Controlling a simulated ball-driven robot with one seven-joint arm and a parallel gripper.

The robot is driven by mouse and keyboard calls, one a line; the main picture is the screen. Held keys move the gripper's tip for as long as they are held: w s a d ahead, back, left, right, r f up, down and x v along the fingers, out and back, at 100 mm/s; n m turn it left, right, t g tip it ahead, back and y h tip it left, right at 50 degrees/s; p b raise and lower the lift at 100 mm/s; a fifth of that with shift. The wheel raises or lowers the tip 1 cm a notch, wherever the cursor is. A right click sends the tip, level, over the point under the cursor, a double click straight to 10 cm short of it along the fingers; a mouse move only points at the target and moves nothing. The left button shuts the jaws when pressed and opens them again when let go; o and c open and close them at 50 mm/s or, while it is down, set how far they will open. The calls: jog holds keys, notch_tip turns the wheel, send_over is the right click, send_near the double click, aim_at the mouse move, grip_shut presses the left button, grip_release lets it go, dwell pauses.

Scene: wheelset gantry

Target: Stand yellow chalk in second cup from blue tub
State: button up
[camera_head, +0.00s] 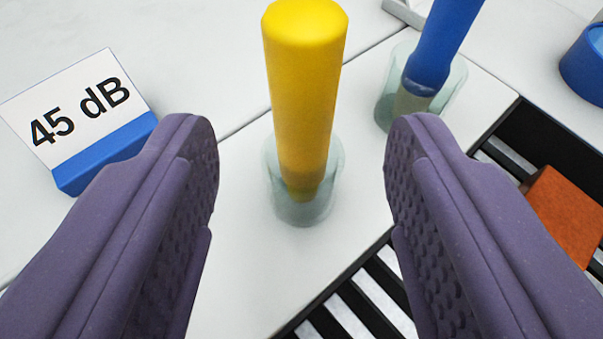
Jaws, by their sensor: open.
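The yellow chalk (303,85) stands nearly upright in a clear cup (328,180) on the white surface. Another clear cup (455,95), to its right and closer to the blue tub, holds a blue chalk (440,45) that leans a little. Part of the blue tub (585,75) shows at the right edge. My gripper (303,150) is open, with one purple finger on each side of the yellow chalk's cup. Clear gaps show between the fingers and the chalk.
A sign reading "45 dB" (85,105) with a blue base stands at the left. A black-framed conveyor (365,300) with light rollers runs along the lower right, with an orange-brown block (565,215) on it. White surface is free around the yellow chalk's cup.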

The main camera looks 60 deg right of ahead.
jog(key=v, duration=0.5)
jog(key=shift+f+p, duration=0.1)
jog(key=shift+p, duration=0.3)
jog(key=shift+w, duration=0.1)
